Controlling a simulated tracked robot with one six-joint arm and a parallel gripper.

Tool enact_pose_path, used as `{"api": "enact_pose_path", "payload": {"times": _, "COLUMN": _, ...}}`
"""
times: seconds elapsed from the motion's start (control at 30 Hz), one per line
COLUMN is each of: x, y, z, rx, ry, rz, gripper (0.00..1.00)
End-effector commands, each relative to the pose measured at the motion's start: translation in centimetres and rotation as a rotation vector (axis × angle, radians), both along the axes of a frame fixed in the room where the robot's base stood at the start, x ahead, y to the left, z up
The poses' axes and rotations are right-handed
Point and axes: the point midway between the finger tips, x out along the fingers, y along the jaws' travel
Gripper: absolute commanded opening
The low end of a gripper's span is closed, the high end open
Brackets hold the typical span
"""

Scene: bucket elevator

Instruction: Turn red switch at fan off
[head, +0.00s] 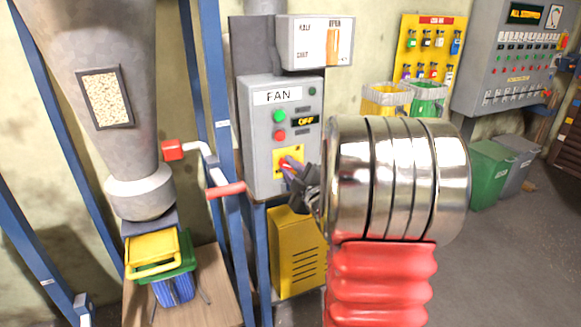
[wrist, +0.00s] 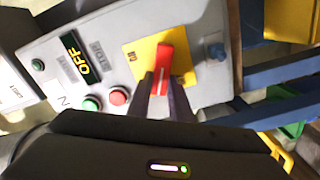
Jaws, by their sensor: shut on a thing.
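The grey fan box (head: 255,130) carries the label FAN, a green button, a red button and a small display reading OFF. Low on its front is a yellow plate (head: 281,153) with the red switch, which is mostly hidden by my gripper in the head view. In the wrist view the red switch (wrist: 165,62) stands on the yellow plate (wrist: 131,52), and the OFF display (wrist: 80,55) is lit. My gripper (head: 289,168) is at the plate, its fingers shut on the red switch; the fingertips also show in the wrist view (wrist: 162,82).
Left of the box are blue posts (head: 222,110), a red-handled lever (head: 226,189) and a grey hopper (head: 100,60). A yellow vented box (head: 296,255) stands below. A padlock board (head: 428,45) and a control panel (head: 515,60) are behind.

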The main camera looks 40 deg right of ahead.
Motion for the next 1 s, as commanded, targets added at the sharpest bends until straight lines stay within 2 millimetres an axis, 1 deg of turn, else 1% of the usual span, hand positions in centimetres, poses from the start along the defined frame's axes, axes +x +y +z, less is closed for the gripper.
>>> {"api": "enact_pose_path", "payload": {"times": 0.03, "x": -0.01, "y": 0.11, "z": -0.3, "rx": -0.037, "ry": 0.015, "rz": 0.001, "gripper": 0.0}}
{"api": "enact_pose_path", "payload": {"times": 0.3, "x": 0.03, "y": 0.28, "z": -0.74, "rx": -0.263, "ry": 0.082, "rz": 0.002, "gripper": 0.0}}
{"api": "enact_pose_path", "payload": {"times": 0.5, "x": 0.04, "y": 0.33, "z": -0.99, "rx": -0.379, "ry": 0.116, "rz": 0.003, "gripper": 0.0}}
{"api": "enact_pose_path", "payload": {"times": 0.73, "x": 0.04, "y": 0.37, "z": -1.16, "rx": -0.443, "ry": 0.137, "rz": 0.004, "gripper": 0.0}}
{"api": "enact_pose_path", "payload": {"times": 1.0, "x": 0.04, "y": 0.4, "z": -1.25, "rx": -0.454, "ry": 0.14, "rz": 0.005, "gripper": 0.0}}
